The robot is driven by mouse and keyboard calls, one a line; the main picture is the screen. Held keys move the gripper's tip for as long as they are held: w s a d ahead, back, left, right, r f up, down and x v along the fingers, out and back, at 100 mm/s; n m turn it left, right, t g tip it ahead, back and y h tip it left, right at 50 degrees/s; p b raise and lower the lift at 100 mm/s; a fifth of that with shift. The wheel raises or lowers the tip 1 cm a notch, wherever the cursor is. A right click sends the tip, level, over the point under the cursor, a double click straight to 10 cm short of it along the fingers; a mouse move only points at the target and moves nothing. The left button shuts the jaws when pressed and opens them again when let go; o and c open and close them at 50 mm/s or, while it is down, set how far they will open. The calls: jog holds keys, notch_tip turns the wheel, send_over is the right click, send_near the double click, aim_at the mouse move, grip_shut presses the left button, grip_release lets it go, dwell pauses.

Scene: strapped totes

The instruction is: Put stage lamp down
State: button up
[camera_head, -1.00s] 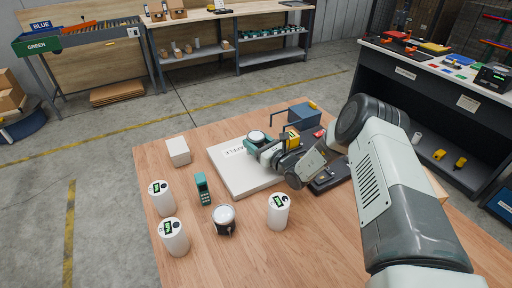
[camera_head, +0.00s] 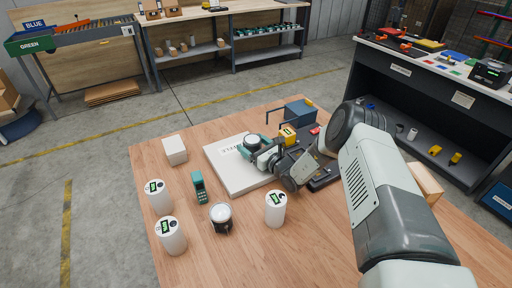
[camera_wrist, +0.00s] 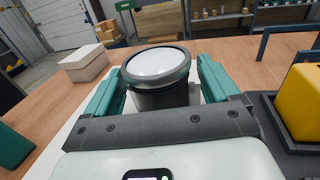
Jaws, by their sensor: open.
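The stage lamp (camera_head: 253,139) is a dark, short cylinder with a round white lens facing up. It appears to stand upright on the white board (camera_head: 227,178) on the wooden table. My gripper (camera_head: 256,147) is at the lamp, its teal fingers on either side of it. In the wrist view the lamp (camera_wrist: 158,68) is between the open fingers, with narrow gaps showing at both sides. The lamp's base is partly hidden by my gripper. A similar black lamp with a white top (camera_head: 221,216) stands on the bare wood nearer the front.
A white box (camera_head: 175,150) is at left. A yellow block (camera_head: 288,136) and blue-grey box (camera_head: 300,114) are close right of my gripper.

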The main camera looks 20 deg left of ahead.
jog(key=v, duration=1.2)
jog(key=shift+r, duration=0.1)
jog(key=s+r+n+g, duration=0.4)
jog(key=r+n, duration=0.1)
jog(key=r, duration=0.3)
jog(key=s+r+n+g+h, duration=0.1)
jog(key=s+r+n+g, duration=0.2)
jog(key=r+n, duration=0.35)
jog(key=s+r+n+g, duration=0.4)
jog(key=r, duration=0.6)
jog(key=s+d+r+n+t+h, duration=0.3)
jog(key=s+d+r+n+h, duration=0.2)
jog(key=s+d, duration=0.5)
jog(key=s+d+r+n+t+h, duration=0.3)
jog(key=s+d+r+n+h, duration=0.1)
jog(key=s+d+r+h, duration=0.5)
jog(key=s+d, duration=0.2)
jog(key=s, duration=0.1)
jog(key=shift+d+r+n+t, duration=0.15)
jog(key=shift+r+n+t, duration=0.15)
jog(key=shift+r+n, duration=0.1)
jog(key=shift+o, duration=0.4)
jog(key=shift+w, duration=0.15)
